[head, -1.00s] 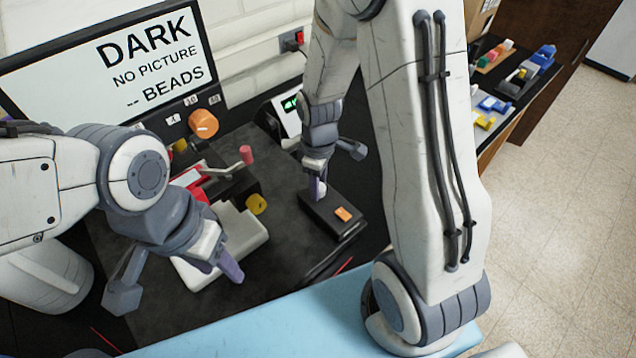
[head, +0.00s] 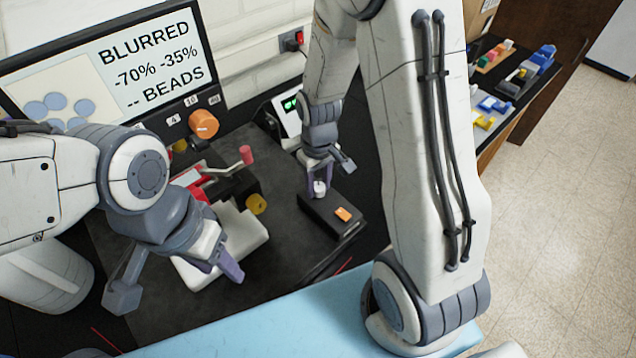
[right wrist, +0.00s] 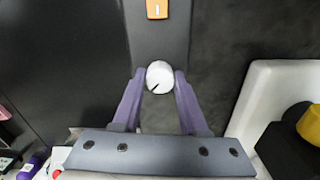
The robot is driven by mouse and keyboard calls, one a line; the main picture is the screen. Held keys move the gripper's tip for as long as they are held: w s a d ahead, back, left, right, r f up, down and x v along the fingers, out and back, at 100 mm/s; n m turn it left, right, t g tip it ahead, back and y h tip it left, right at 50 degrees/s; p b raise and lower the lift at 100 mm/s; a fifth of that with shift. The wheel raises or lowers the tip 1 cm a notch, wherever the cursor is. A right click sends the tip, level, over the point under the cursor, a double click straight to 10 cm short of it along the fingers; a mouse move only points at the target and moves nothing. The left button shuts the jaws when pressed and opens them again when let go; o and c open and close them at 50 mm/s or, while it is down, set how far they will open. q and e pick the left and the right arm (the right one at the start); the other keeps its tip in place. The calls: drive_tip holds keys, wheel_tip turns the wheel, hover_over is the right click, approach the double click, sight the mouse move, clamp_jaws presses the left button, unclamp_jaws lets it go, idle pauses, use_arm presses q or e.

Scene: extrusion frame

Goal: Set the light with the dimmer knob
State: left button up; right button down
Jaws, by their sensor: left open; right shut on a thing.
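The dimmer knob (right wrist: 160,77) is a white round knob with a dark pointer line, on a black box (head: 320,216) that also carries an orange switch (head: 343,214). My right gripper (right wrist: 160,82) is shut on the knob, one purple finger on each side; in the head view the knob (head: 319,187) shows between the fingertips. In the right wrist view the pointer points to the lower left. The screen (head: 150,65) reads "BLURRED -70% -35% -- BEADS" beside a pale picture with blue-grey discs. My left gripper (head: 225,265) is open and empty over the front of the white instrument base.
The white instrument (head: 240,235) with yellow knobs and a red part stands left of the dimmer box. An orange knob (head: 204,124) sits below the screen. A small green-lit display (head: 290,104) stands behind my right gripper. Coloured parts lie on the right-hand bench.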

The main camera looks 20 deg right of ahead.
sight(318, 186)
drive_tip(key=shift+m, duration=2)
drive_tip(key=shift+c, duration=2.2)
unclamp_jaws()
wheel_tip(318, 186, up, 10)
drive_tip(key=b, duration=0.1)
drive_tip(key=shift+r+b, duration=0.25)
drive_tip(key=shift+b, duration=0.05)
